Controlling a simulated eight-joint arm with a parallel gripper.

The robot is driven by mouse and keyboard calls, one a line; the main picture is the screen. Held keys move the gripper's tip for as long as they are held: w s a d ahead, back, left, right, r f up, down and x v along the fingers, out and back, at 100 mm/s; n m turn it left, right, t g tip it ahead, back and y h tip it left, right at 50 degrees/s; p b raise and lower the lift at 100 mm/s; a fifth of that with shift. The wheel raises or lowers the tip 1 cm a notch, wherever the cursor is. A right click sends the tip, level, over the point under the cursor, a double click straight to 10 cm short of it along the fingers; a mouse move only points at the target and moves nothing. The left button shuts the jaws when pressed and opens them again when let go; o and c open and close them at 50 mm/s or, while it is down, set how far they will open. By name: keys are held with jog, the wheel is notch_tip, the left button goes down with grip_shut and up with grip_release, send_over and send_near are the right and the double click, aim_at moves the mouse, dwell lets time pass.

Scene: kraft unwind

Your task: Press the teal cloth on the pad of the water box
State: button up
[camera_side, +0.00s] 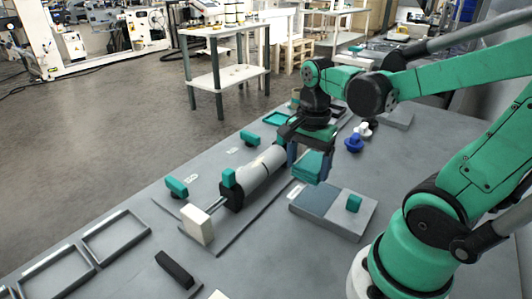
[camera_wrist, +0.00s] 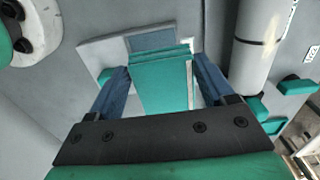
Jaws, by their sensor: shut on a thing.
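The teal cloth (camera_side: 313,165) is a folded teal block between the blue fingers of my gripper (camera_side: 308,172). My gripper is shut on it and holds it above the far end of the water box. In the wrist view the cloth (camera_wrist: 161,84) fills the space between both fingers. The water box (camera_side: 345,222) is a low grey box with a blue-grey pad (camera_side: 315,200) on its left part and a teal block (camera_side: 354,203) on its right part. In the wrist view the pad (camera_wrist: 152,39) shows just beyond the cloth, which hides part of the box.
A white roll (camera_side: 262,172) on a dark holder lies left of the water box, with teal blocks (camera_side: 176,187) near it. A blue knob (camera_side: 353,144) stands behind the box. Empty grey frames (camera_side: 115,236) lie at the front left.

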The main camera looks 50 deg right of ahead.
aim_at(317, 164)
jog(key=shift+s+d+f, duration=0.5)
jog(key=shift+d+f, duration=0.25)
jog(key=shift+d, duration=0.1)
jog(key=shift+d+f, duration=0.1)
jog(key=shift+f, duration=2.3)
jog(key=shift+f, duration=0.65)
jog(key=shift+r, duration=2.5)
